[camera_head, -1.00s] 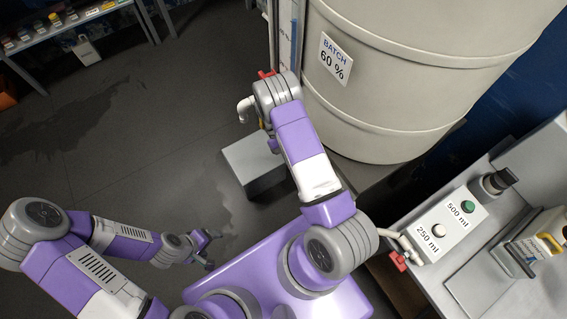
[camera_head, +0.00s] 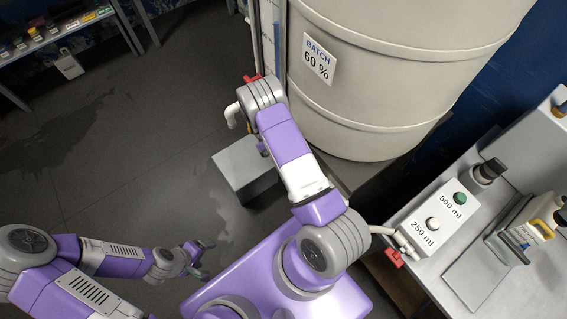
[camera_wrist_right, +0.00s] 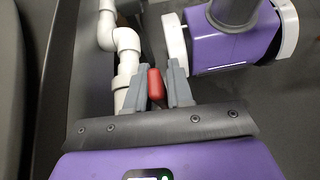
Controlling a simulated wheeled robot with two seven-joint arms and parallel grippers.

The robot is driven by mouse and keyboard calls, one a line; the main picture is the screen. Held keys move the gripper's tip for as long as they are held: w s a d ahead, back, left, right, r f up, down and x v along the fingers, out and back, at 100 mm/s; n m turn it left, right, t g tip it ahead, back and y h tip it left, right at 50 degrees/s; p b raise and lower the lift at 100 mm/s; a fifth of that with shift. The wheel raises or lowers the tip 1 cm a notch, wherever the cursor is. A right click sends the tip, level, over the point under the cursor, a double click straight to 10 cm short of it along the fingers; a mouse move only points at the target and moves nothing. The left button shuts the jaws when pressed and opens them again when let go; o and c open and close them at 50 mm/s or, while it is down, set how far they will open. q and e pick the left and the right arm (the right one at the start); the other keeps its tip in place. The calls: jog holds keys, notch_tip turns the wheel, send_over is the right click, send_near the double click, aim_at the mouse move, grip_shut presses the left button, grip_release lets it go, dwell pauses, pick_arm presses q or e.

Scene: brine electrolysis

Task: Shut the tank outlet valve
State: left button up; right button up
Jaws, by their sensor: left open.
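The large cream tank (camera_head: 400,110) with a "BATCH 60 %" label stands at the top centre of the head view. A red handle (camera_head: 252,78) shows at its left foot, beside my right wrist, which hides most of the valve. In the right wrist view a red handle (camera_wrist_right: 155,85) stands between the fingertips of my right gripper (camera_wrist_right: 156,80), with a white pipe (camera_wrist_right: 126,70) to the left. The fingers are close on both sides; I cannot tell whether they press on it. My left gripper (camera_head: 198,261) is open and empty, low over the floor.
A grey block (camera_head: 245,170) stands on the floor below my right wrist. A bench at the right carries a button box (camera_head: 432,222) marked 500 ml and 250 ml, with another red handle (camera_head: 394,257) on a pipe. A shelf stands far left; the floor between is clear.

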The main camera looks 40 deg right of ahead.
notch_tip(320, 180, up, 10)
jog(key=p, duration=0.3)
dwell(0.5)
